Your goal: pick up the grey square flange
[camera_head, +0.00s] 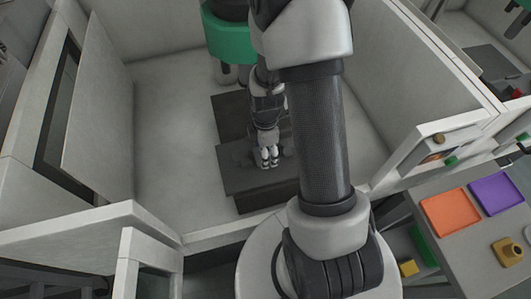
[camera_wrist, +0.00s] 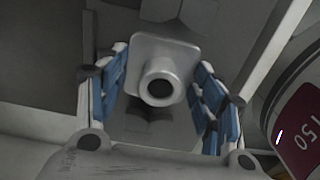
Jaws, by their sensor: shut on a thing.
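The grey square flange (camera_wrist: 143,50) shows in the wrist view as a square plate with rounded corners and a round hollow boss facing the camera. It sits between the blue-padded fingers of my gripper (camera_wrist: 161,72), which is shut on it. In the head view my gripper (camera_head: 268,161) points down over a dark stepped block (camera_head: 240,184) inside a light-walled enclosure. The flange cannot be made out in the head view. Whether it touches the surface behind it cannot be told.
A green-banded machine part (camera_head: 229,38) hangs above the block at the back. Light walls enclose the space on both sides. At right, a bench holds an orange tray (camera_head: 450,212), a purple tray (camera_head: 495,194) and a yellow piece (camera_head: 508,251).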

